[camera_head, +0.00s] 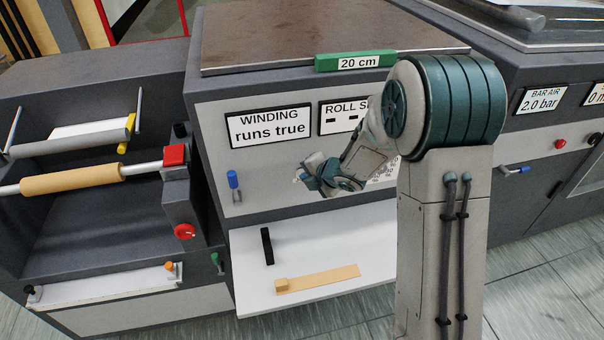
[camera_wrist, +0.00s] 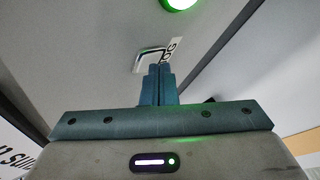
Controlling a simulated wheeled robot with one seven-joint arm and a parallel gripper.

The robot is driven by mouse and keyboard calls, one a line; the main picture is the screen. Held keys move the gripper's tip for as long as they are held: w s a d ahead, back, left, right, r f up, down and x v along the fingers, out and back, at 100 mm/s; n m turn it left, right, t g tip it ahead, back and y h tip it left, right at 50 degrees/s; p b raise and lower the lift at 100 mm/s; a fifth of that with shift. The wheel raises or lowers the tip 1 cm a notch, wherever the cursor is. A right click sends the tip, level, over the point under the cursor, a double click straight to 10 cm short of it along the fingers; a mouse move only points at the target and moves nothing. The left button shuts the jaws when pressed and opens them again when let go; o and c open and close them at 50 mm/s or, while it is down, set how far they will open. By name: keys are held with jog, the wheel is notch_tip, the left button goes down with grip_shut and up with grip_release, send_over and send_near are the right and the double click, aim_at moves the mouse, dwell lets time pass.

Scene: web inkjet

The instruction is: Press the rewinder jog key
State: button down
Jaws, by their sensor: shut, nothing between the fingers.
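My gripper (camera_head: 300,176) is in front of the light grey cabinet face in the head view, pointing left, below the "WINDING runs true" display (camera_head: 268,125). In the wrist view my gripper (camera_wrist: 160,70) has its two blue fingers together, with nothing between them. Just beyond the fingertips is a pale key with a bright frame (camera_wrist: 140,60). A label beside it (camera_wrist: 176,48), partly covered by the fingers, seems to read JOG. The fingers hide part of the key, and I cannot tell whether they touch it. In the head view I cannot make out the key.
A lit green round lamp or button (camera_wrist: 181,3) is at the top of the wrist view. A blue-handled lever (camera_head: 233,181) stands left of my gripper. Below is a white shelf (camera_head: 335,297) with a black bar (camera_head: 267,246) and a tan strip (camera_head: 325,278).

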jog(key=shift+s+d+b, duration=0.25)
jog(key=shift+s+b, duration=0.2)
jog(key=shift+s, duration=0.35)
jog(key=s+b, duration=0.1)
jog(key=s, duration=0.1)
jog(key=s+d+b, duration=0.1)
jog(key=s, duration=0.1)
jog(key=shift+s+d, duration=0.2)
jog(key=shift+s, duration=0.2)
dwell(0.6)
